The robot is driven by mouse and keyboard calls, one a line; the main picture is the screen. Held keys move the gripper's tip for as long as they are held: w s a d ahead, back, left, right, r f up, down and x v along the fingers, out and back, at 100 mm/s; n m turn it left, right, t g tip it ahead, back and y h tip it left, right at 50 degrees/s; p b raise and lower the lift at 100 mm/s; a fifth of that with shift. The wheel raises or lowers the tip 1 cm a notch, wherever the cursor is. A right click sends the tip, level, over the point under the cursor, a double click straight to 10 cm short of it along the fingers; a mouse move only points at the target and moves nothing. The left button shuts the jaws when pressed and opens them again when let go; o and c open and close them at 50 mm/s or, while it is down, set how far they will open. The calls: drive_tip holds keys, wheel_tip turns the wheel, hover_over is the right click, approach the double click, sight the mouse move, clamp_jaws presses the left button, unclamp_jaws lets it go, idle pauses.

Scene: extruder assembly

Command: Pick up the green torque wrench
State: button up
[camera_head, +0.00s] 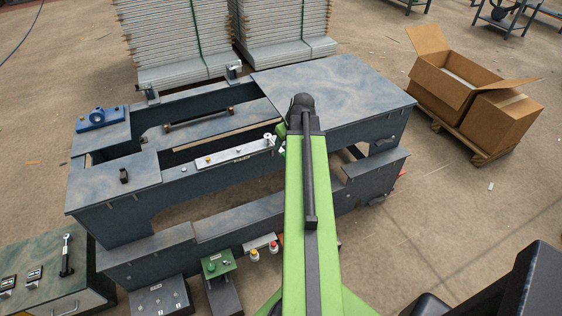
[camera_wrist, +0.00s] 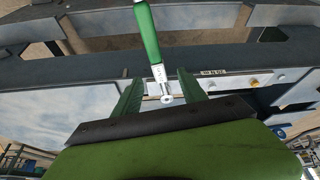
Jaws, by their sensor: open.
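My gripper (camera_wrist: 160,77) is open, with one green finger on each side of the wrench's silver end. I cannot tell whether either finger touches it. In the head view my green arm reaches over the grey-blue machine frame (camera_head: 115,193) and hides most of the gripper and the wrench.
A silver plate (camera_head: 233,153) with small fittings lies on the machine's beam. A black-handled wrench (camera_head: 66,258) lies on the bench at lower left. Red and yellow bottles (camera_head: 254,255) stand near a green block (camera_head: 218,263). Open cardboard boxes (camera_head: 450,85) stand at right.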

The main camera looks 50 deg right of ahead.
sight(282, 150)
drive_tip(key=shift+x, duration=0.85)
drive_tip(key=b+x, duration=0.5)
drive_tip(key=shift+d+f, duration=0.1)
drive_tip(key=shift+d, duration=0.15)
clamp_jaws()
